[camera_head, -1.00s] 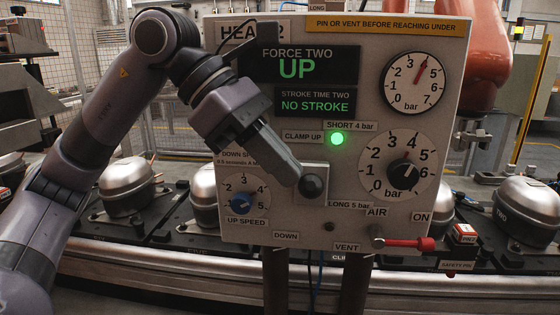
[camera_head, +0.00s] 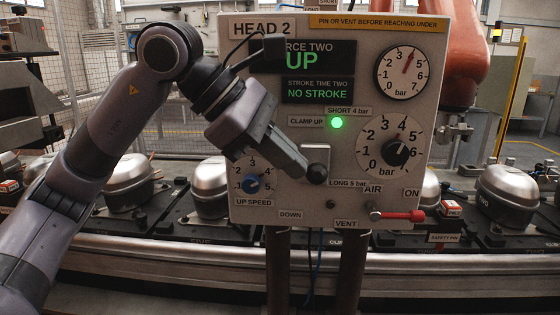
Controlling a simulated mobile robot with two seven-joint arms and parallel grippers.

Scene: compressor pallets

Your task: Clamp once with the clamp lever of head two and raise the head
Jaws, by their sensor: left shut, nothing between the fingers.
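The head two control panel (camera_head: 290,209) stands upright in the middle, labelled HEAD 2. Its display (camera_head: 318,91) reads UP and NO STROKE, and the green CLAMP UP lamp (camera_head: 337,123) is lit. The clamp lever with its black ball knob (camera_head: 316,174) sits at the panel's lower middle, over a pale plate. My left gripper (camera_head: 300,168) is shut and empty, its fingertips at the knob's upper left; I cannot tell whether they touch it. The arm covers part of the display and the down-speed label. My right gripper is not in view.
A red-handled valve (camera_head: 400,215) sticks out at the panel's lower right, by the AIR and ON labels. Pressure gauges (camera_head: 403,74) are on the right. Silver compressors (camera_head: 508,192) stand on the conveyor behind. A red robot arm (camera_head: 452,60) hangs behind the panel.

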